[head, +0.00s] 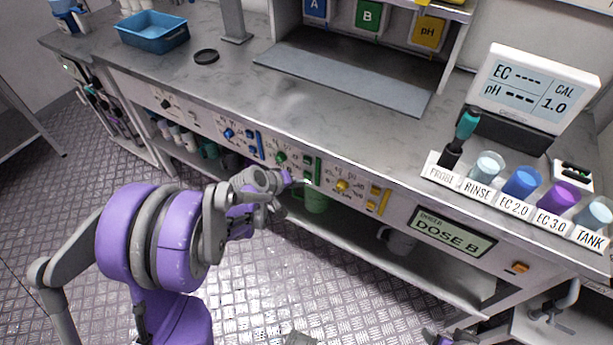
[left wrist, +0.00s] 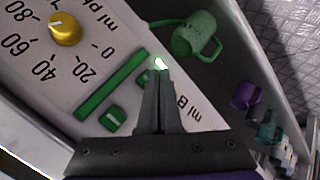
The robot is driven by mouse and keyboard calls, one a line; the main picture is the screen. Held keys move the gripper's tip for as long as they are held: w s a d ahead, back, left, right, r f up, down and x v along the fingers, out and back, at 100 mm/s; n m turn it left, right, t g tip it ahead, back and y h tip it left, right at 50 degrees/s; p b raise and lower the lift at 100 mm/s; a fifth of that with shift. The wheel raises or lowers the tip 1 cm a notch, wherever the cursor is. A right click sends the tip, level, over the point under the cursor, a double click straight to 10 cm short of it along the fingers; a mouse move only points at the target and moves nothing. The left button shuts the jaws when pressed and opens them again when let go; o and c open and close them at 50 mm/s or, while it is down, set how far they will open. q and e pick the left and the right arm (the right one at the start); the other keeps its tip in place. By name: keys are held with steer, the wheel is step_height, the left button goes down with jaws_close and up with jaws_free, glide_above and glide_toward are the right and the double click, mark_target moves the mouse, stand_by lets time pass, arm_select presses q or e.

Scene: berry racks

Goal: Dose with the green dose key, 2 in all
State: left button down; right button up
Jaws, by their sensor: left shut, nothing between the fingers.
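The green section of the front panel has a green knob (head: 281,158), a long green bar (head: 318,170) and a small green key (head: 307,160). The left wrist view shows the long green bar (left wrist: 112,85) and the small square green key (left wrist: 112,118) close up. My left gripper (head: 298,183) is shut and empty, its tips in front of the panel's lower edge beside the green bar. A bright green-white spot shows at its tips (left wrist: 160,72); I cannot tell whether they touch anything. The panel display (head: 452,232) reads DOSE B. My right gripper (head: 450,338) shows only partly at the bottom edge.
A green jug (head: 316,200) stands on the shelf under the panel. Blue controls (head: 229,134) lie left of the green ones, yellow controls (head: 342,185) right. A meter (head: 535,85) and a row of labelled cups (head: 522,183) stand on the counter.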

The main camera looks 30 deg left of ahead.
arm_select(q)
steer(key=s, duration=0.5)
steer(key=shift+a, duration=0.2)
stand_by(0.7)
steer(key=s+d+r+m+g+y, duration=0.1)
steer(key=s+d+r+m, duration=0.2)
steer(key=s, duration=0.4)
steer(key=s+d+r+m+g+y, duration=0.1)
steer(key=s+d+m+g, duration=0.2)
steer(key=s, duration=0.4)
steer(key=s+d+r+m, duration=0.3)
steer(key=s+d, duration=0.2)
steer(key=s, duration=0.3)
steer(key=w+r+p, duration=0.3)
steer(key=r+p, duration=1)
steer(key=r, duration=0.1)
steer(key=shift+t, duration=0.4)
arm_select(e)
step_height(320, 180, up, 14)
steer(key=w, duration=0.2)
steer(key=shift+r+t, duration=0.2)
steer(key=shift+t, duration=0.1)
arm_select(q)
steer(key=shift+s+r, duration=0.1)
steer(key=shift+s, duration=0.05)
arm_select(e)
steer(key=shift+s, duration=0.1)
